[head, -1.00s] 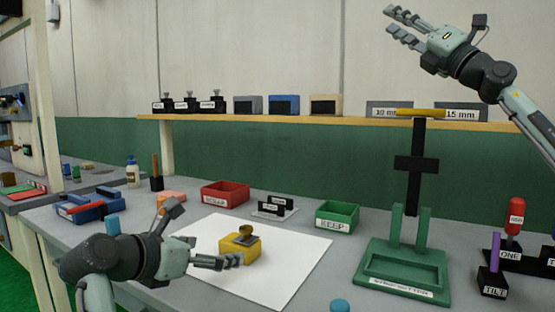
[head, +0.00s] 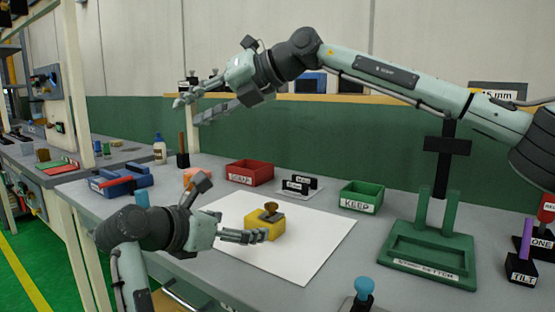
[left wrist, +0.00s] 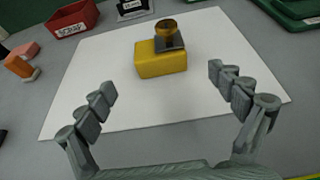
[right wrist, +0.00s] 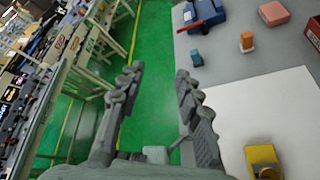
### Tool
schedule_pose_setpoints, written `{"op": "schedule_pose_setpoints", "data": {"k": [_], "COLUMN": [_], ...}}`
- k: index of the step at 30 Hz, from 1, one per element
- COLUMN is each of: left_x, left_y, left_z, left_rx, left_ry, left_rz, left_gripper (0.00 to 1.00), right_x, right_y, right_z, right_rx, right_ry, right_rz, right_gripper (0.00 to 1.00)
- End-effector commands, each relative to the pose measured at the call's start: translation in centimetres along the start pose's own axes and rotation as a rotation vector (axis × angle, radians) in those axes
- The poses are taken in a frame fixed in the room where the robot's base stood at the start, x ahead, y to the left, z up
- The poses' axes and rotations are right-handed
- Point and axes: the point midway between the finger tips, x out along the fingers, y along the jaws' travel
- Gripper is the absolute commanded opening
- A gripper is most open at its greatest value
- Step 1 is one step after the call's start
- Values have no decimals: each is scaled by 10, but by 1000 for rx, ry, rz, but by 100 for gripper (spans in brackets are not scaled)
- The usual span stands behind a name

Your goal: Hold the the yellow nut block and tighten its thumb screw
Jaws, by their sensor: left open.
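The yellow nut block (head: 266,229) sits on a white sheet, with its thumb screw (head: 271,211) and a grey plate on top. In the left wrist view the block (left wrist: 160,60) lies ahead, between and beyond the fingertips. My left gripper (head: 243,236) is low beside the block, open and empty. Its fingers look apart from the block. My right gripper (head: 195,105) is high above the back left of the bench, open and empty. In the right wrist view the block (right wrist: 263,160) is at the lower right, off to the side of the fingers (right wrist: 155,75).
Behind the white sheet (head: 310,255) stand a red bin (head: 250,172), black upright plates (head: 297,185) and a green KEEP bin (head: 362,196). A green stand (head: 425,255) is at right. A blue knob (head: 364,287) is at the front. A blue tool holder (head: 125,180) is at left.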

Motion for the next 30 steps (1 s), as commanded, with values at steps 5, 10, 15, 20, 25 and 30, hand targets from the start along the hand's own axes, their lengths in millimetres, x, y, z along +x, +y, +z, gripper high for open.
{"op": "schedule_pose_setpoints", "data": {"k": [5,10,15,20,25,30], "left_x": [0,0,1,15,42,65], "left_y": [0,0,0,0,0,0], "left_z": [0,0,0,0,0,0], "left_rx": [0,0,0,-1,0,0], "left_ry": [0,0,0,2,1,1], "left_rz": [0,0,0,-2,-2,-1], "left_gripper": [93,93,93,93,93,93], "right_x": [-22,-66,-91,-95,-94,-94], "right_y": [-70,-116,-132,-134,-134,-134], "right_z": [-56,-74,-78,-79,-79,-79], "right_rx": [-59,-47,-33,-29,-29,-30], "right_ry": [280,401,442,449,448,448], "right_rz": [-429,-710,-830,-847,-844,-843], "right_gripper": [34,34,34,34,34,34]}}
